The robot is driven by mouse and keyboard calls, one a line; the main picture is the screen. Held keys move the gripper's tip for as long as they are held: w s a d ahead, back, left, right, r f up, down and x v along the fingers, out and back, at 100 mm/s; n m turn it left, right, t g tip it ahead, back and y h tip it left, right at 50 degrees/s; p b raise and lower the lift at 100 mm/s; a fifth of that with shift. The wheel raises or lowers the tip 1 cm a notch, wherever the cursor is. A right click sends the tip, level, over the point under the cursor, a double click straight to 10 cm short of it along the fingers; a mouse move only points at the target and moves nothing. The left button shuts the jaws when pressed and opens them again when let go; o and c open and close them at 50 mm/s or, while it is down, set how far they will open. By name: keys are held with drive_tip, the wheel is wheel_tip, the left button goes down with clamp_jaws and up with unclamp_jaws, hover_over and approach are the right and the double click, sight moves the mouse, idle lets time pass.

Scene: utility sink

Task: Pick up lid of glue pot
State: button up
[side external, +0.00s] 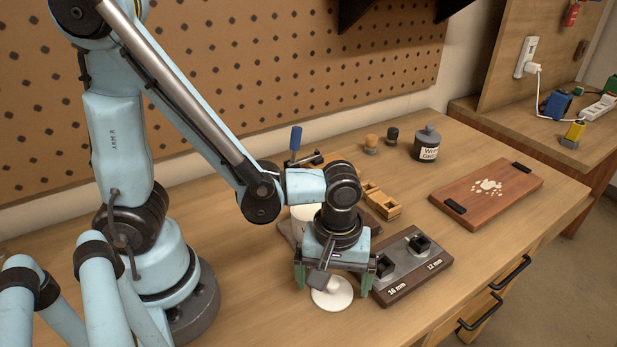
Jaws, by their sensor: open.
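A round white lid-like disc (338,299) lies on the bench in the side external view. My gripper (333,284) is above it, pointing down, with its green fingers spread wide on either side. Nothing shows between the fingers except a dark block on the gripper's front, which hides part of the disc. I cannot tell whether the fingers touch it. A white cylindrical pot (303,213) stands behind my gripper, mostly hidden by the arm. A dark grey jar (427,146) with a white label and grey top stands farther back.
A dark block marked 16 mm and 12 mm (428,267) is close to the gripper's right. Wooden pieces (384,204), a blue-handled tool (295,139) and small knobs (371,143) are behind. A wooden board (480,204) lies right.

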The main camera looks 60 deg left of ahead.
drive_tip(key=shift+f, duration=0.5)
drive_tip(key=c, duration=1)
drive_tip(key=shift+r, duration=0.1)
